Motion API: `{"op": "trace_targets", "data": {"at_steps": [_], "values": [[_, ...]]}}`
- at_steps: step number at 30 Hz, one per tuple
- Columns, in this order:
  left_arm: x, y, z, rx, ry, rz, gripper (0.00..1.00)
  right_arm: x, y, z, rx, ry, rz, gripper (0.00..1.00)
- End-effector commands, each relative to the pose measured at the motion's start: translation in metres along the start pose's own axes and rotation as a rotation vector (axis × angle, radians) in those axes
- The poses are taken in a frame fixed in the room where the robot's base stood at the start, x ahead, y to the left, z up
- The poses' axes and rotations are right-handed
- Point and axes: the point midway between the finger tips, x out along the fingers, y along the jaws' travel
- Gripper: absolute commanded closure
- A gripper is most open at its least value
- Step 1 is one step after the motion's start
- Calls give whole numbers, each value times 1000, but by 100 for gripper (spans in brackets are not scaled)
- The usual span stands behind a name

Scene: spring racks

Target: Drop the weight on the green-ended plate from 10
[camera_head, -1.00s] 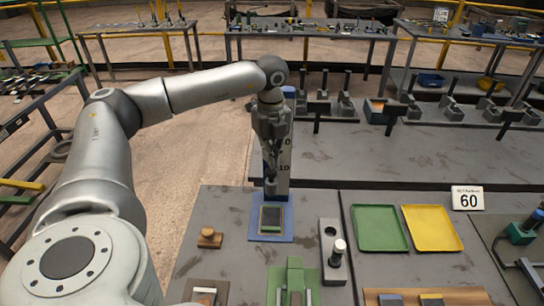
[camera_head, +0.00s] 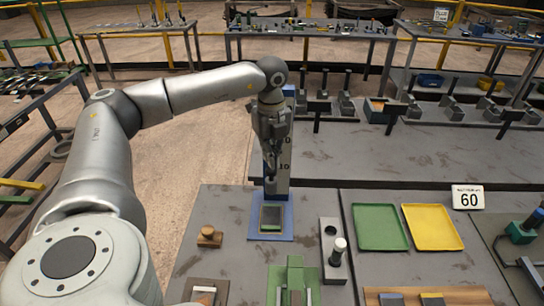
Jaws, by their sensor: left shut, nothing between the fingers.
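My left gripper (camera_head: 271,180) points down in front of the upright scale post (camera_head: 284,182), close to its 10 mark. It is shut and empty. Below it, a dark plate (camera_head: 271,217) with a light rim lies on the blue base (camera_head: 256,235) at the foot of the post. I cannot make out a green end on this plate. A grey block (camera_head: 328,262) to the right has an open hole and a white-topped cylinder (camera_head: 339,245) standing at it. I cannot tell whether this is the weight. My right gripper is out of view.
A green tray (camera_head: 379,228) and a yellow tray (camera_head: 432,227) lie to the right, with a sign (camera_head: 467,197) reading 60 behind. A small wooden piece (camera_head: 209,237) sits left of the base. A green fixture (camera_head: 294,278) stands in front. The back table (camera_head: 420,155) has clear room.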

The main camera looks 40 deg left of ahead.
Motion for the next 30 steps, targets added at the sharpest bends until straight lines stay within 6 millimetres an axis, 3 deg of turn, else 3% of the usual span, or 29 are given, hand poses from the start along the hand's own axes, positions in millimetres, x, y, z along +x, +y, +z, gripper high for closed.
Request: {"op": "trace_targets", "data": {"at_steps": [14,30], "values": [[2,0,0,0,0,0,100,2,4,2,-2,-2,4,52],[35,0,0,0,1,0,100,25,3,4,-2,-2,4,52]]}}
